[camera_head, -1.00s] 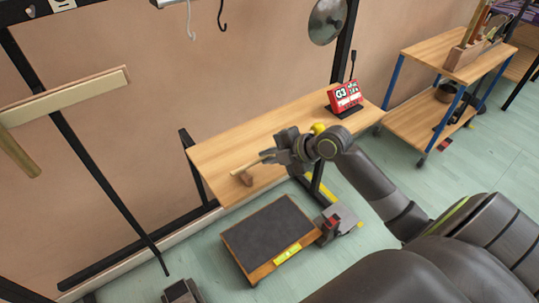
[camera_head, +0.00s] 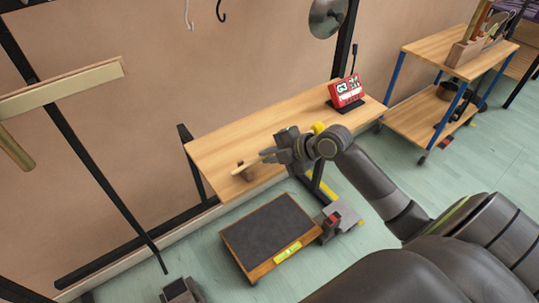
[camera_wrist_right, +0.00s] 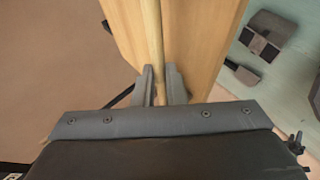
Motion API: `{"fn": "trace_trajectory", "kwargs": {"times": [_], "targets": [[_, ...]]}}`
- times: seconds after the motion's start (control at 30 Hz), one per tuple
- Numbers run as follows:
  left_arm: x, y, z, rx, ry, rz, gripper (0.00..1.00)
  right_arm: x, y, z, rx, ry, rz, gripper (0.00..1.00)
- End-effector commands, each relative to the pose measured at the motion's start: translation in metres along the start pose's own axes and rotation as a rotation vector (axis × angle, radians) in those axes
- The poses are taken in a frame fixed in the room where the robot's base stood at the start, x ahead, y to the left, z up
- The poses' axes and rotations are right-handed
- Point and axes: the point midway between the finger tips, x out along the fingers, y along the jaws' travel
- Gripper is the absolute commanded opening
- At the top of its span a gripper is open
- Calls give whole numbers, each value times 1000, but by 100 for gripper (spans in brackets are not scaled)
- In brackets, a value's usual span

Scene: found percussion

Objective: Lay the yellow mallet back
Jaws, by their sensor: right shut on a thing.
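My right gripper (camera_head: 288,152) is shut on the pale wooden handle (camera_head: 264,157) of a mallet, above the wooden shelf (camera_head: 220,149). The handle points left, its free end close to a small brown block (camera_head: 246,174) near the shelf's front edge. I cannot tell whether they touch. In the right wrist view the handle (camera_wrist_right: 151,45) runs away from between the fingers (camera_wrist_right: 161,85) over the shelf (camera_wrist_right: 205,50). A yellow rounded part (camera_head: 318,127) shows behind my wrist; it may be the mallet's head, mostly hidden. My left gripper is not in view.
Below is a dark-topped low platform (camera_head: 265,232). A metal disc (camera_head: 326,16) and hooks (camera_head: 220,10) hang above. A blue-legged cart (camera_head: 404,90) stands right. The shelf's middle is bare.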

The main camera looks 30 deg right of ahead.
Motion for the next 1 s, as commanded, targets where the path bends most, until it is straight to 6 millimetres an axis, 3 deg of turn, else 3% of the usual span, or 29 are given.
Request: {"fn": "trace_trajectory", "kwargs": {"times": [0.27,0.3,0.5,0.8,1.0], "targets": [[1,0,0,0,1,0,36,0,0,0,0,0,0,0],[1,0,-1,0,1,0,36,0,0,0,0,0,0,13],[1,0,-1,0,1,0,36,0,0,0,0,0,0,36],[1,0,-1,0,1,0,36,-1,-1,0,-1,-1,-1,36],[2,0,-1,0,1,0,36,-18,-1,2,-4,-4,-1,36]]}}
